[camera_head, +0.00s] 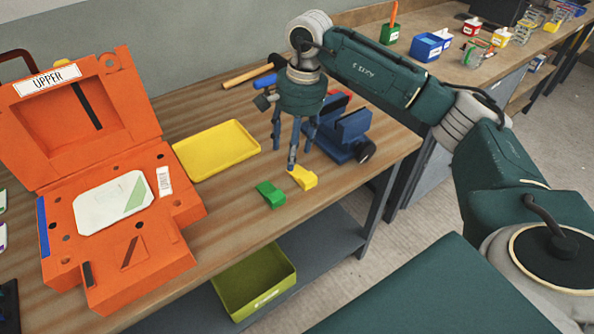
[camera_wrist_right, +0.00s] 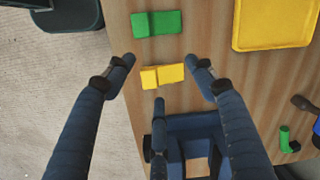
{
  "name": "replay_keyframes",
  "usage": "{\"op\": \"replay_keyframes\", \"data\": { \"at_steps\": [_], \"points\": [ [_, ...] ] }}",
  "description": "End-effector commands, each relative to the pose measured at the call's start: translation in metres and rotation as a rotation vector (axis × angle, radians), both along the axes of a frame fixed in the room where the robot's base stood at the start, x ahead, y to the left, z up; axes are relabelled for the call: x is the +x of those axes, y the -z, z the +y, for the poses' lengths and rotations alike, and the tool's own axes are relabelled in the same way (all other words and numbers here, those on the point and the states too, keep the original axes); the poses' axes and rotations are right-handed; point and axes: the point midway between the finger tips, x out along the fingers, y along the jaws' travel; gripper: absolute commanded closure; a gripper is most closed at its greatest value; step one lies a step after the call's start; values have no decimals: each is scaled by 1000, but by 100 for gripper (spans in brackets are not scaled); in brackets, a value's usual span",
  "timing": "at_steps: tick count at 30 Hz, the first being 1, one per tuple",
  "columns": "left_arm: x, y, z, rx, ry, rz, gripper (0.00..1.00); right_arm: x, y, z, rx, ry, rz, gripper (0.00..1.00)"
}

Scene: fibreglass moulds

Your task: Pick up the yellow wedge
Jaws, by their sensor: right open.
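The yellow wedge (camera_head: 302,178) lies on the wooden workbench near its front edge, just right of a green wedge (camera_head: 270,194). My right gripper (camera_head: 292,152) hangs fingers-down above the bench at the yellow wedge, with one finger partly in front of it in the head view. In the right wrist view the yellow wedge (camera_wrist_right: 162,76) shows between the spread fingers of my right gripper (camera_wrist_right: 163,68). The fingers are open and hold nothing; I cannot tell how high above the wedge they are. My left gripper is not in view.
A blue vise (camera_head: 343,136) stands close behind the right gripper. A yellow tray (camera_head: 217,150) and an orange mould (camera_head: 140,247) lie to the left. A hammer (camera_head: 248,75) lies behind. A green bin (camera_head: 253,283) sits on the lower shelf.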

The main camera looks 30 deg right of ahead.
Motion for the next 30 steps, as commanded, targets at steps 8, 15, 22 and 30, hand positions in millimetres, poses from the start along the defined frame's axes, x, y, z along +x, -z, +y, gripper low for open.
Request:
{"op": "replay_keyframes", "data": {
  "at_steps": [8, 15, 22, 30],
  "points": [
    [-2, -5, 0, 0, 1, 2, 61, -8, 5, -47, -129, 2, 40, 44],
    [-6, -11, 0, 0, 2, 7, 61, -9, 38, -45, -125, 2, 36, 44],
    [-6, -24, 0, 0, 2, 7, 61, -16, 57, -43, -125, 1, 40, 44],
    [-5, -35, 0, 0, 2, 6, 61, -18, 91, -41, -122, 2, 33, 44]
  ]
}}
